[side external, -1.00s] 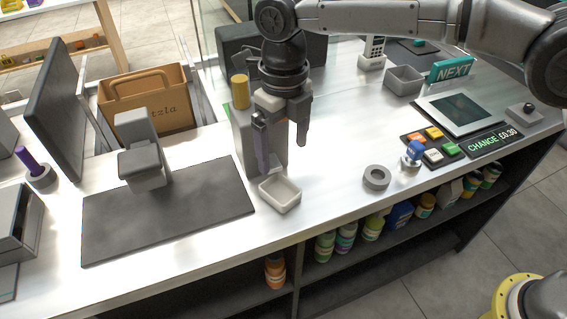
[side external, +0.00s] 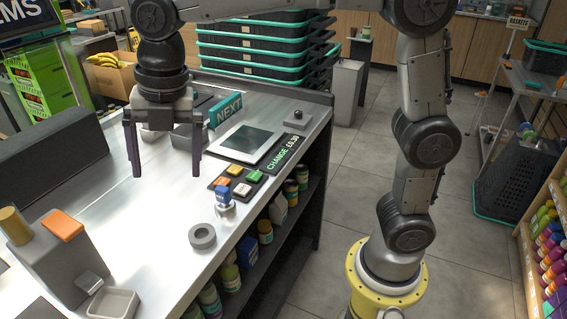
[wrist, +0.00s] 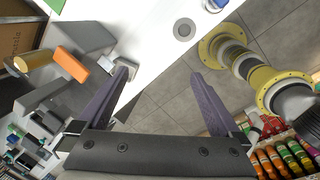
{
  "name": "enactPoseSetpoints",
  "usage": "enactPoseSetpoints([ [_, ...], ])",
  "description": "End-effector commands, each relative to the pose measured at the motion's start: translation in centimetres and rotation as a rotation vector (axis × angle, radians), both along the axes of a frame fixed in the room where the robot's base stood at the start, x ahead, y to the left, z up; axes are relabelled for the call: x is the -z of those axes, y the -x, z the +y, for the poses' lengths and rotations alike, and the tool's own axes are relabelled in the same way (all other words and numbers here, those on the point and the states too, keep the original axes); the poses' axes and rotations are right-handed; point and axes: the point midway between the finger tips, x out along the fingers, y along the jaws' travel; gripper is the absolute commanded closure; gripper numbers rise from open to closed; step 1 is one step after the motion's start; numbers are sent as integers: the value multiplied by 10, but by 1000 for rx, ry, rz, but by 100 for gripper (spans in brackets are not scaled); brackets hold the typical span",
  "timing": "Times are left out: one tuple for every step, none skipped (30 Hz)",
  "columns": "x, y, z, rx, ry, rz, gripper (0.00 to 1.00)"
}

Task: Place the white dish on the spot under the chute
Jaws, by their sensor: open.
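The white dish (side external: 113,302) is a small, shallow square bowl. It sits upright on the counter at the bottom left of the side view, close in front of the grey dispenser (side external: 60,255) and its small chute (side external: 88,283). I cannot tell whether it is centred under the chute. The dispenser has an orange block (side external: 62,225) and a yellow cylinder (side external: 14,225) on top. My gripper (side external: 167,172) is open and empty, raised above the counter and clear of the dish. In the wrist view the dish (wrist: 129,73) is partly hidden behind the left finger.
A grey ring (side external: 202,236) and a blue stamp (side external: 223,196) stand near the counter's front edge. Coloured buttons (side external: 237,183), a screen (side external: 245,143) and the NEXT sign (side external: 225,110) lie farther back. The counter between the dish and ring is clear.

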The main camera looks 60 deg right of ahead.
Motion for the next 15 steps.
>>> enactPoseSetpoints([
  [-6,13,-20,149,-30,-15,0],
  [-8,20,-31,243,-50,-20,0],
  [-10,30,-44,368,-77,-28,0],
  [-10,39,-54,460,-98,-33,0],
  [-11,47,-63,553,-122,-40,0],
  [-11,58,-75,676,-152,-47,0],
  [-10,67,-83,769,-177,-53,0],
  [-9,76,-91,859,-203,-58,0],
  [-7,88,-102,982,-238,-66,0],
  [-5,97,-109,1073,-266,-69,0],
  [-2,106,-116,1163,-295,-74,0],
  [2,118,-124,1285,-333,-79,0],
  [6,127,-130,1372,-365,-83,0],
  [10,136,-136,1461,-396,-87,0],
  [16,147,-142,1571,-437,-90,0],
])
